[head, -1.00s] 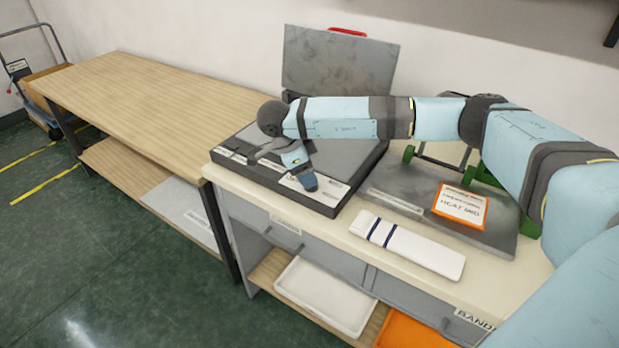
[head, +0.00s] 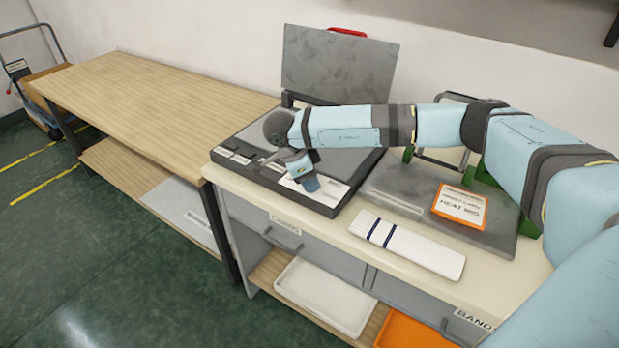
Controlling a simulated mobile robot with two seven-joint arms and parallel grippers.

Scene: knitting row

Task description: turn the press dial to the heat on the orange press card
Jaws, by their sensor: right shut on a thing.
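The press (head: 340,205) is a dark, flat-based machine on the cream bench top, its grey lid (head: 335,68) standing open at the back. White labels run along its front part. My right gripper (head: 293,173) reaches in from the right and points down at this labelled front part. Its fingers are shut on the press dial, which the fingers and wrist hide, so its setting cannot be read. The orange press card (head: 461,206) lies on a grey slab (head: 400,192) right of the press; its large line appears to read HEAT MID. My left gripper is not in view.
A white folded strip with dark blue bands (head: 408,246) lies at the bench's front. A white tray (head: 325,293) and an orange tray (head: 410,330) sit on the shelf below. A bare wooden table (head: 150,100) stands left. My right arm spans the bench's back right.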

